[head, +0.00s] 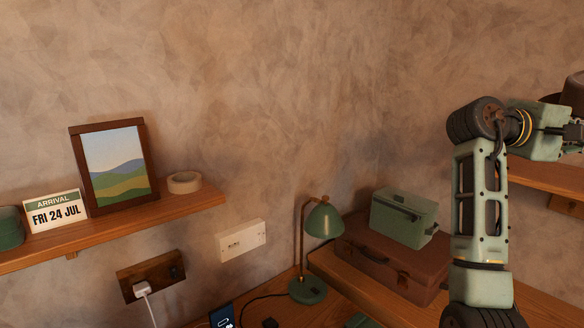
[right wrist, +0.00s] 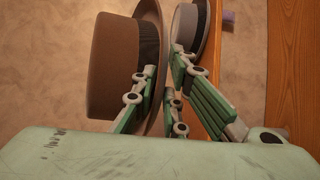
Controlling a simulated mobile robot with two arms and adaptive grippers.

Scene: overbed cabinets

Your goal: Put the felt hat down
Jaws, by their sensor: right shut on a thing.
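A brown felt hat (right wrist: 112,65) with a dark band fills the left-middle of the right wrist view, turned on its side in that picture. My right gripper (right wrist: 163,70) is shut on its brim, one finger on each side. In the head view the hat (head: 575,92) is cut off by the right edge, above a wooden shelf (head: 546,177). The gripper's tips are hard to make out there. My left gripper is not in view.
A grey hat (right wrist: 186,25) with a dark band is close beside the gripper, at the wooden shelf edge (right wrist: 216,65). A small purple thing (right wrist: 229,18) lies beyond it. A green case (head: 404,217) sits on a brown suitcase (head: 385,262) near a green lamp (head: 323,221).

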